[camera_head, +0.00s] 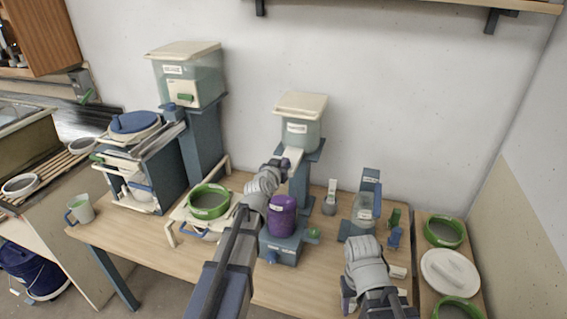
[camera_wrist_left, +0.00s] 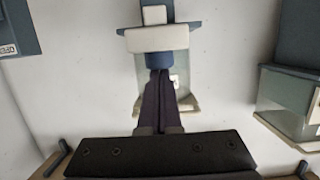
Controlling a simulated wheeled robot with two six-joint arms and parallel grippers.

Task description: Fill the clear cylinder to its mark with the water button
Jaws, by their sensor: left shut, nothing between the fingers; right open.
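A small translucent container (camera_head: 365,208), which looks like the clear cylinder, stands in a blue-grey stand (camera_head: 370,183) at the right of the table. Its mark and water level are too small to read. I cannot clearly pick out the water button. My left gripper (camera_head: 293,157) is shut and empty in front of the middle dispenser (camera_head: 303,132). In the left wrist view its fingertips (camera_wrist_left: 160,74) are close to a blue part (camera_wrist_left: 158,61) below a white block; contact is unclear. My right gripper (camera_head: 348,296) is open, low in front of the stand; its fingers are partly hidden.
Small green and blue items (camera_head: 394,228) lie beside the stand.

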